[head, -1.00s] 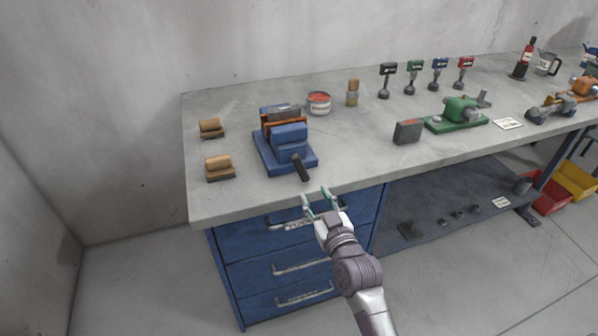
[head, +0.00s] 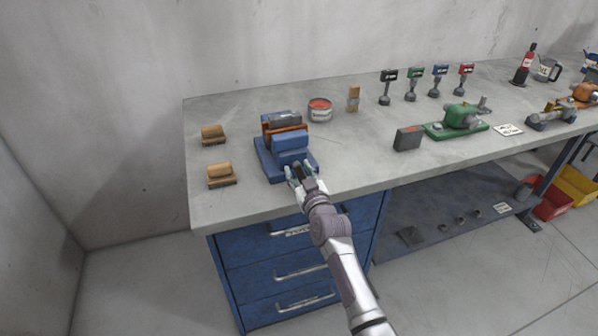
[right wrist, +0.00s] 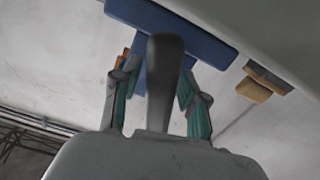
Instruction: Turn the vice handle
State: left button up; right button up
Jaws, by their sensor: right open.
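The blue vice (head: 290,142) stands near the left end of the grey workbench, with an orange part toward its back. Its dark handle (head: 298,170) points toward the front edge and is partly hidden by my gripper. In the right wrist view the dark handle (right wrist: 164,75) stands between the two teal-padded fingers, with the blue vice (right wrist: 175,22) behind it. My right gripper (head: 301,172) is open around the handle; a gap shows on the right side, and contact cannot be told. It also shows in the right wrist view (right wrist: 160,98). My left gripper is not in view.
Two wooden blocks (head: 213,134) (head: 221,174) lie left of the vice. A red-topped can (head: 320,110) and a wooden piece (head: 353,98) stand behind right. A dark grey block (head: 408,138) and a green machine (head: 460,117) are further right. Blue drawers (head: 275,262) sit below.

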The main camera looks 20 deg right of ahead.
grip_shut()
jog(key=shift+m, duration=0.3)
jog(key=shift+m+p, duration=0.35)
jog(key=shift+m, duration=0.85)
jog(key=m, duration=0.3)
jog(key=shift+m, duration=0.3)
jog(key=m, duration=0.4)
jog(key=shift+f+p, duration=0.1)
jog(key=shift+p, duration=0.25)
jog(key=shift+m, duration=1.6)
